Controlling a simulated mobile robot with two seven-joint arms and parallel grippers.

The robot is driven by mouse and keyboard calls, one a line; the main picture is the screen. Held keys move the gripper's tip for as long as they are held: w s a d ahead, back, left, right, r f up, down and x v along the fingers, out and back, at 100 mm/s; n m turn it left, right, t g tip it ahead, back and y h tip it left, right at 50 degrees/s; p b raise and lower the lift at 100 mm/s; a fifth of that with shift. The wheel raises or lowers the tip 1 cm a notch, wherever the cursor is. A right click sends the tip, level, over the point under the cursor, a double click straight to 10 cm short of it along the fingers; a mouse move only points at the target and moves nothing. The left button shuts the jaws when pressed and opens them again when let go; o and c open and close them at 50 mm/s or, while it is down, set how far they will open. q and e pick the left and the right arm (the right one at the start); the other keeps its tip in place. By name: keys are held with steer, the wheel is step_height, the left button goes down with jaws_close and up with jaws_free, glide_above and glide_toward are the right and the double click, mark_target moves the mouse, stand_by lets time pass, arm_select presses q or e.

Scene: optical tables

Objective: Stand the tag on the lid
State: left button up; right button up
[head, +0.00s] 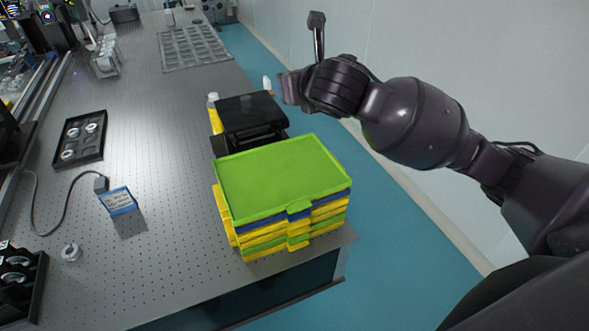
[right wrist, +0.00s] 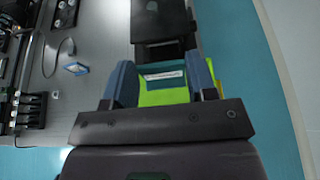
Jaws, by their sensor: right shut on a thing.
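The lid (head: 285,175) is the flat green top of a stack of green, blue and yellow trays at the table's near right corner. Its top is bare. In the right wrist view the green lid (right wrist: 165,98) shows between and below the fingers. My right gripper (right wrist: 162,82) is shut on the tag (right wrist: 165,77), a dark teal piece with a white printed strip. In the head view my right gripper (head: 276,88) is held up beyond the lid, near the black device; the tag is hard to make out there. My left gripper is not in view.
A black device (head: 250,112) stands just behind the stack, with a white-capped bottle (head: 213,103) beside it. A small blue-framed box (head: 117,201) with a cable and a black tray (head: 80,140) of round parts lie to the left. The perforated table (head: 160,150) between is mostly clear.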

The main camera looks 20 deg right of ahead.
steer(key=s, duration=0.2)
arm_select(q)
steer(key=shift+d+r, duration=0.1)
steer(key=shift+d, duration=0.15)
arm_select(e)
glide_above(298, 182)
step_height(298, 182, down, 20)
steer(key=shift+w+f, duration=0.1)
steer(key=shift+f, duration=0.1)
steer(key=shift+f, duration=0.1)
steer(key=o, duration=0.9)
